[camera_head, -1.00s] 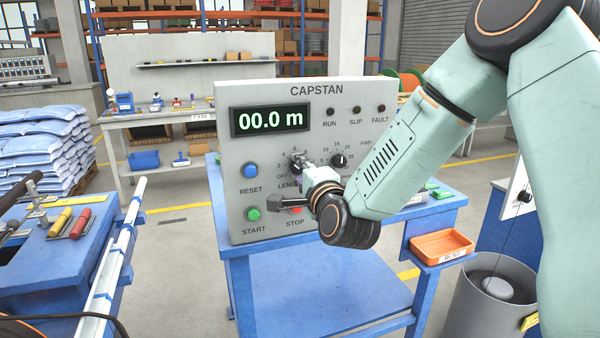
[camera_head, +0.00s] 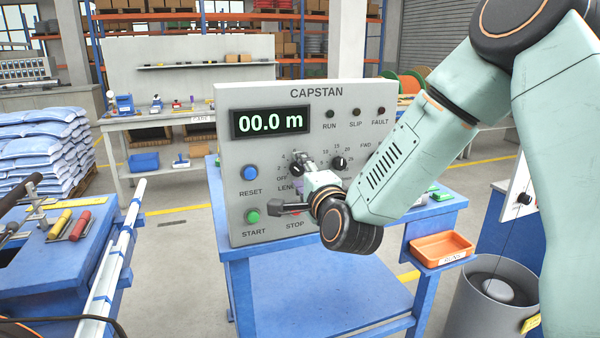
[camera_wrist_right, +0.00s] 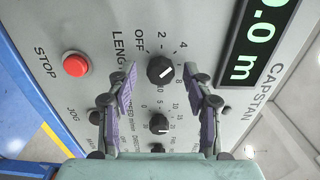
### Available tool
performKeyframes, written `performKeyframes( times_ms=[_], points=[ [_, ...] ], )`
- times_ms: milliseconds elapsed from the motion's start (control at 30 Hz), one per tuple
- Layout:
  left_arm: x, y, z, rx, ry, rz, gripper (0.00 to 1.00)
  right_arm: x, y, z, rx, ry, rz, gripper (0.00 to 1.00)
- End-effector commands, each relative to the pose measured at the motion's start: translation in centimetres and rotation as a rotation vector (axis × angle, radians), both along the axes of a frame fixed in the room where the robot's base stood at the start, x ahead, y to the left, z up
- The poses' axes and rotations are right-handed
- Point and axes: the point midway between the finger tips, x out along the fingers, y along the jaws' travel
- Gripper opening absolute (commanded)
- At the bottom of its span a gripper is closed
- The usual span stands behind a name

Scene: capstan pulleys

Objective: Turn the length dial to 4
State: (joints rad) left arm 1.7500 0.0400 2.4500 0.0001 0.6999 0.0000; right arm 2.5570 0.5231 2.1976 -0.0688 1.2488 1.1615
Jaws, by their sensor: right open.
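The length dial (camera_wrist_right: 160,70) is a round black knob with a white pointer mark on the grey capstan panel (camera_head: 230,110). In the right wrist view its pointer slants up and right, toward the side of the 4; the exact setting is hard to tell. My right gripper (camera_wrist_right: 160,76) is open, with one finger on each side of the dial and a visible gap to both. In the head view the dial (camera_head: 296,169) is partly hidden behind this gripper (camera_head: 304,158). The display reads 00.0 m. My left gripper is not in view.
A second black dial (camera_head: 339,163) sits close to the right of the length dial. The red STOP button (camera_wrist_right: 75,64), blue RESET button (camera_head: 250,172) and green START button (camera_head: 253,216) are nearby. An orange bin (camera_head: 441,246) is at the right.

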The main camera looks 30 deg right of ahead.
Motion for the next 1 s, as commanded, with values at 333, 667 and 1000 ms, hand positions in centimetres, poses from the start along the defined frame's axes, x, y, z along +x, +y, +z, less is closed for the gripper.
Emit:
performKeyframes(
  times_ms=[333, 667, 1000],
  points=[
    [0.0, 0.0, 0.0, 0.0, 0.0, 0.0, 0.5, -5.0, 1.2, 0.0, 0.005, 0.0, 0.0, 0.51],
    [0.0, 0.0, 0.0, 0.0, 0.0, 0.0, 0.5, -6.7, 1.6, 0.1, 0.001, -0.002, -0.001, 0.51],
    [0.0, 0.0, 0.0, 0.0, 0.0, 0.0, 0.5, -6.6, 1.6, 0.1, 0.0, -0.002, 0.0, 0.51]
  ],
)
